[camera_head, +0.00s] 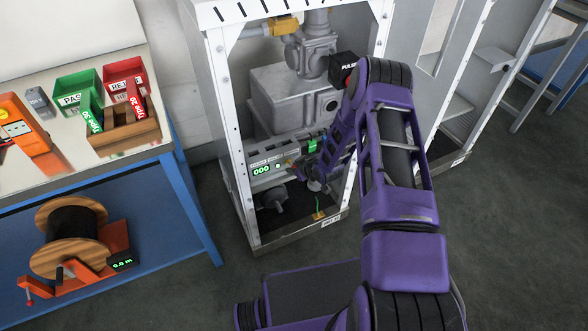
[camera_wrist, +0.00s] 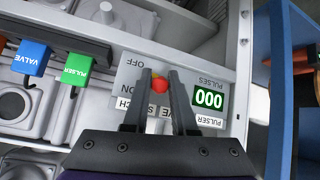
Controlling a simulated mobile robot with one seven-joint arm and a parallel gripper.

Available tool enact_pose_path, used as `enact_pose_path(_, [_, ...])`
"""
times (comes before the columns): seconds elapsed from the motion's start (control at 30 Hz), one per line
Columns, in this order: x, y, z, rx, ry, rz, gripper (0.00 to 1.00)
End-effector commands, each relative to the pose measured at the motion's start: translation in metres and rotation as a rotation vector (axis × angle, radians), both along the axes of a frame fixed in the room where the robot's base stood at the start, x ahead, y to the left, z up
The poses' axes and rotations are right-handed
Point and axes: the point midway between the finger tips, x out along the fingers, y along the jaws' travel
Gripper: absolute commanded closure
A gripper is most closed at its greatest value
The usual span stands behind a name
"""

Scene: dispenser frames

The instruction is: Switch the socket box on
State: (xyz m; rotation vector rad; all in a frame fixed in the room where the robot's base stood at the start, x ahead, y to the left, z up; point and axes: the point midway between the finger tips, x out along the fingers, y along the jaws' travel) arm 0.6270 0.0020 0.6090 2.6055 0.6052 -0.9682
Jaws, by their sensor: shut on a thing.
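The socket box (camera_head: 272,160) is a grey panel inside the dispenser frame, with a green 000 display. In the wrist view its face (camera_wrist: 124,75) shows the labels OFF, ON, PULSES, PULSER and a partly covered SWITCH label. The display (camera_wrist: 208,99) reads 000. A small red-tipped switch (camera_wrist: 160,86) stands between the two dark fingers of my gripper (camera_wrist: 159,76). The gripper is shut on this switch, and the fingers hide part of the labels. Which of ON or OFF the switch points to cannot be told. In the head view my arm partly covers the box.
Blue VALVE (camera_wrist: 33,58) and green PULSER (camera_wrist: 76,70) plugs sit beside the box. The metal frame post (camera_head: 232,140) stands close at the left. Grey pump housing (camera_head: 290,98) is above the box. A workbench (camera_head: 60,160) with bins stands at the left.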

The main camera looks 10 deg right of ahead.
Motion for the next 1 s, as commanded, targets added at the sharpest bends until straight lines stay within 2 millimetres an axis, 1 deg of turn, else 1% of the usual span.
enact_pose_path(0.13, [0.0015, 0.0001, 0.0035, -0.019, 0.070, 0.000, 1.00])
enact_pose_path(0.33, [0.0020, -0.0002, 0.0051, -0.034, 0.126, -0.001, 1.00])
enact_pose_path(0.83, [0.0025, 0.0000, 0.0058, -0.039, 0.143, 0.000, 1.00])
enact_pose_path(0.87, [0.0025, 0.0000, 0.0058, -0.039, 0.143, 0.000, 0.73])
enact_pose_path(1.0, [0.0025, 0.0002, 0.0058, -0.038, 0.142, 0.000, 0.48])
